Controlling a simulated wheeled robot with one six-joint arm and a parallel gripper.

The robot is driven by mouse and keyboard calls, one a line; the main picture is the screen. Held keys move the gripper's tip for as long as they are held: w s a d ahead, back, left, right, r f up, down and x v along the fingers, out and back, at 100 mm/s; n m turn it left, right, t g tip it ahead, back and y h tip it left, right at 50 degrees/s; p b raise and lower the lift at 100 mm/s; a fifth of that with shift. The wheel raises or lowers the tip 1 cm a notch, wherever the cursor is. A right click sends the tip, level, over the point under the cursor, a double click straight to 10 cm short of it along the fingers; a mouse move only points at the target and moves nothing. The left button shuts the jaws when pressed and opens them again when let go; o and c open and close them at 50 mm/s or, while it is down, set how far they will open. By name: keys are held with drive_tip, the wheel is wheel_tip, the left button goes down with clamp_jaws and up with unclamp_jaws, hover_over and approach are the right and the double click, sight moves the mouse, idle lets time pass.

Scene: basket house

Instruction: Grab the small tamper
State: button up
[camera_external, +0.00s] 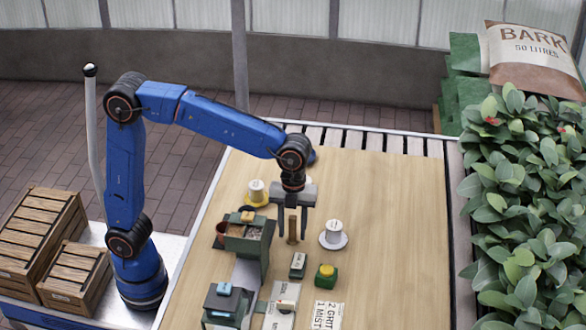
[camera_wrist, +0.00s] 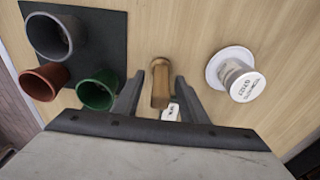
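A small wooden tamper (camera_external: 293,228) stands on the table, and it also shows in the wrist view (camera_wrist: 160,84). My gripper (camera_external: 292,237) points down over it with its two dark fingers on either side. In the wrist view my gripper (camera_wrist: 159,78) is open, with the tamper between the fingers. A gap shows at each side of the tamper, so the fingers do not appear to press on it. Part of the tamper's outline is hidden by the fingers in the external view.
A white pot on a saucer (camera_external: 333,240) stands close to the right. A labelled green block (camera_external: 298,265) and a yellow-topped green box (camera_external: 326,278) lie in front. The table's right side is clear.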

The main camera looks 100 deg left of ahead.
clamp_jaws()
